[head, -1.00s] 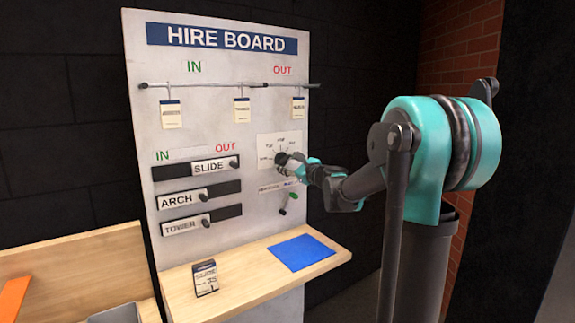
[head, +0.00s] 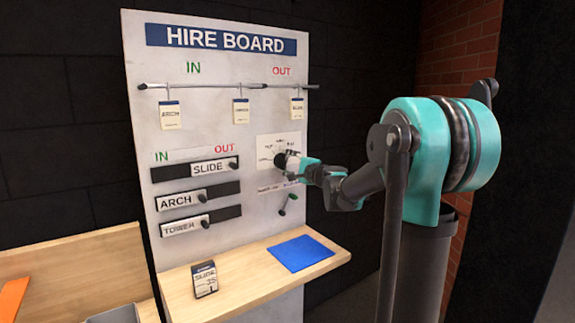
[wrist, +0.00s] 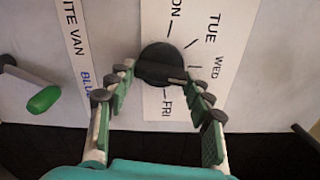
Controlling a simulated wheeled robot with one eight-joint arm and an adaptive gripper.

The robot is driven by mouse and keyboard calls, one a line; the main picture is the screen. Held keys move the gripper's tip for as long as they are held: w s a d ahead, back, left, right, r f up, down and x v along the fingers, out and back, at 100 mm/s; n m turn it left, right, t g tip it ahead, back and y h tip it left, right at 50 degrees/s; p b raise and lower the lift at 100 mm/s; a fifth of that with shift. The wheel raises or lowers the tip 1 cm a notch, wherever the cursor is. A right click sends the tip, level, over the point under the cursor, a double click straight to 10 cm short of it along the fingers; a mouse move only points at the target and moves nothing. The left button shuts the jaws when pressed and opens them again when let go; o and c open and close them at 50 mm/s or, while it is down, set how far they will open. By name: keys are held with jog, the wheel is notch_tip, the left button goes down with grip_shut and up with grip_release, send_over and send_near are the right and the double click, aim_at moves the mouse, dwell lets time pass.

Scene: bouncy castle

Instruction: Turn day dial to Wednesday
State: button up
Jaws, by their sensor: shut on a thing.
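The day dial is a round black knob (wrist: 158,58) on a white card (wrist: 213,48) with day names around it. In the wrist view MON, TUE, WED and FRI show, partly cut off or covered. The knob's raised bar has a pale mark at its right end, pointing right and slightly down, near the WED side; the exact tick is unclear. My gripper (wrist: 158,76) has its green-padded fingers either side of the bar and is shut on the knob. In the head view my gripper (head: 284,161) covers much of the dial card (head: 266,147).
A green-handled lever (wrist: 42,99) sits close by on the board, beside a strip (wrist: 76,40) reading "WHITE VAN" in part. Slider rows (head: 215,165) lie left of the dial. Below, a shelf (head: 240,290) holds a blue mat (head: 300,253) and a SLIDE card (head: 204,279).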

jog(key=shift+n, duration=0.9)
jog(key=o, duration=1.1)
jog(key=shift+o, duration=0.2)
jog(key=shift+s, duration=0.1)
jog(key=v, duration=1.1)
jog(key=shift+s+d, duration=0.25)
jog(key=shift+s, duration=0.1)
jog(key=shift+f, duration=0.1)
